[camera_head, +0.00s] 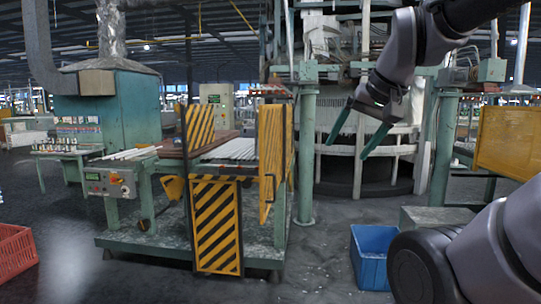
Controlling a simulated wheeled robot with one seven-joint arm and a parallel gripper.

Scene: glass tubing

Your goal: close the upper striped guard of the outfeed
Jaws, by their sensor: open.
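The outfeed table (238,149) carries white glass tubes and stands left of centre. A yellow guard panel (271,150) with a dark frame stands upright at its right end, turned steeply to my view, with a handle low on its edge. A black-and-yellow striped panel (200,126) stands upright behind the table's left part. A striped lower panel (216,225) hangs below the table front. I cannot tell for certain which panel is the upper guard. My gripper (346,150) is open and empty, in the air right of the yellow panel, apart from it.
A green post (307,155) stands between the yellow panel and my gripper. A blue bin (371,256) is on the floor below. A control box (110,182) is at the table's left, and a red crate (17,252) lies far left. The front middle floor is clear.

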